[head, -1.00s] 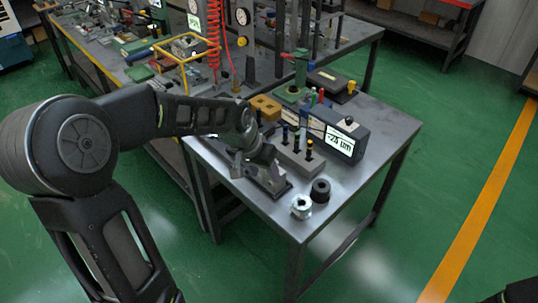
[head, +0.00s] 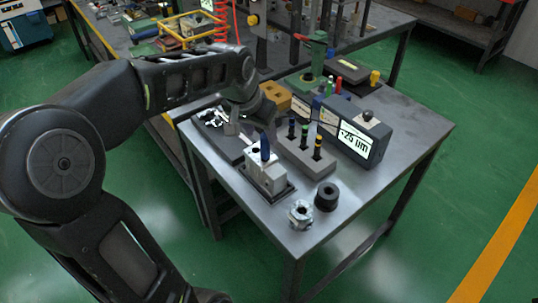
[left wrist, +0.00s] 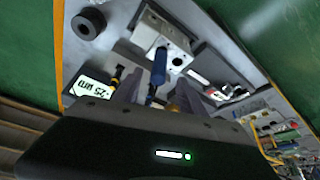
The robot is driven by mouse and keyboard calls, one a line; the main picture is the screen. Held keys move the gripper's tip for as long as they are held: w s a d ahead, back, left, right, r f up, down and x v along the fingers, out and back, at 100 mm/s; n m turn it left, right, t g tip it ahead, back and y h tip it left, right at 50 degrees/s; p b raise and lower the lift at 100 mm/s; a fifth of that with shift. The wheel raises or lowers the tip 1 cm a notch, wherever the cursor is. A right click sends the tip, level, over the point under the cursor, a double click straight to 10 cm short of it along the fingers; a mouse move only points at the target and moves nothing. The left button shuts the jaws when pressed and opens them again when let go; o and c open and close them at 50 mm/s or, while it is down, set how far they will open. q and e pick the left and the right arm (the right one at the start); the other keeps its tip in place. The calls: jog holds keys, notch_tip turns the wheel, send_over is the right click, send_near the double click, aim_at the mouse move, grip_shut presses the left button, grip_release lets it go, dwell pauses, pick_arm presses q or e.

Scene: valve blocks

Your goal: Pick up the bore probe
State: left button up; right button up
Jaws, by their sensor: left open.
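A blue-handled probe (head: 265,147), which looks like the bore probe, stands upright at the top of the pale metal valve block (head: 268,174). Its lower end is hidden, so I cannot tell how deep it sits. In the left wrist view the blue handle (left wrist: 159,66) shows beside the block (left wrist: 164,38), ahead of my fingers. I see no contact with the probe. My right gripper is not in view.
A grey rack (head: 305,156) with several dark pins stands right of the block. Behind it is a display box (head: 358,134) reading about -25 um. A metal nut-like part (head: 301,213) and a black ring (head: 326,197) lie near the front corner. The front right tabletop is clear.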

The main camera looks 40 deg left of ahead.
aim_at(267, 146)
pick_arm(q)
jog(key=shift+s, duration=0.1)
jog(key=shift+x, duration=1.25)
jog(key=p+x, duration=0.1)
jog(key=x, duration=0.4)
jog(key=shift+d+f, duration=0.1)
jog(key=shift+d, duration=0.05)
jog(key=shift+c, duration=0.2)
grip_shut()
dwell(0.3)
